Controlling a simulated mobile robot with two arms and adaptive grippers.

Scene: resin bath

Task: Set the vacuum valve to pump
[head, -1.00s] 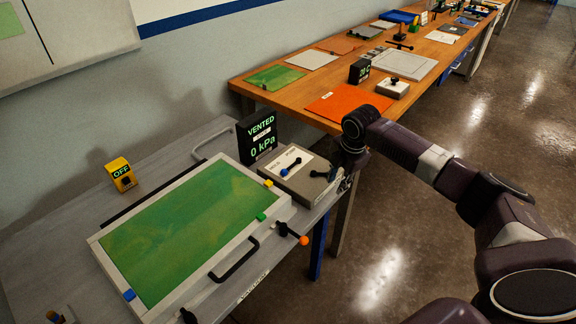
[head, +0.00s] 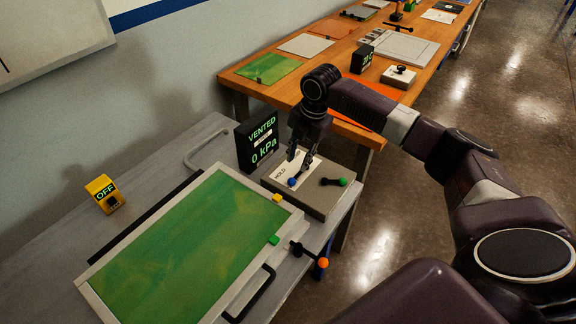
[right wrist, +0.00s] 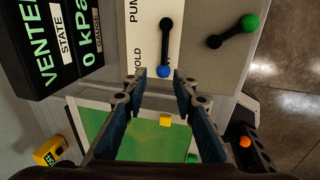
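The valve box (head: 314,197) is a grey block on the bench, right of the framed green panel. Its white label plate (right wrist: 146,45) reads HOLD, and part of PUMP shows in the right wrist view. A black lever with a blue knob (right wrist: 164,71) lies on the plate, its knob end beside HOLD. A second black lever with a green knob (head: 342,182) is to its right. My right gripper (right wrist: 162,77) is open, pointing down at the blue knob, which appears between its fingertips. Contact cannot be told. My left gripper is out of view.
A black display (head: 258,142) reading VENTED, 0 kPa stands close left of the valve box. The green panel (head: 185,245) has a black handle and an orange-knobbed clamp (head: 322,263). A yellow OFF switch (head: 104,194) sits at left. A wooden bench (head: 240,76) lies behind.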

